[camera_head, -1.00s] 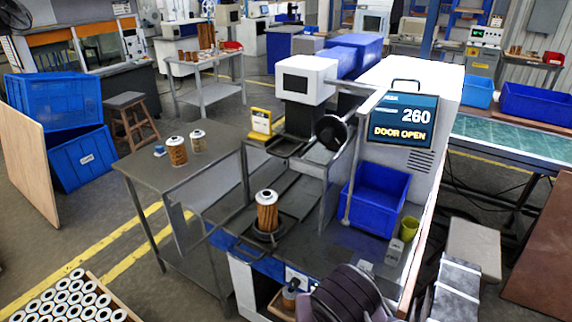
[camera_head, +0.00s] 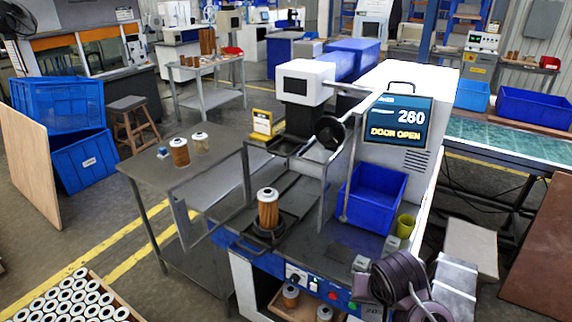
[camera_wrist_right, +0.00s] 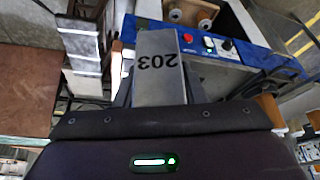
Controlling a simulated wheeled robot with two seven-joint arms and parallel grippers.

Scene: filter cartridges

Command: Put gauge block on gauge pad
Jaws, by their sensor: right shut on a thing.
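The gauge block (camera_wrist_right: 158,72) is a grey bar marked "203". In the right wrist view it sits between the two fingers of my right gripper (camera_wrist_right: 158,92), which is shut on it. In the head view my right gripper (camera_head: 378,288) is low at the right, in front of the machine; the block (camera_head: 372,311) shows partly below it. My left gripper is not in view.
A pleated filter cartridge (camera_head: 268,210) stands in the machine's fixture. A blue bin (camera_head: 374,198), a yellow-green cup (camera_head: 405,226) and a small grey block (camera_head: 391,244) stand on the deck. Buttons (camera_head: 333,296) line the front panel; an open shelf with cartridges lies below.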

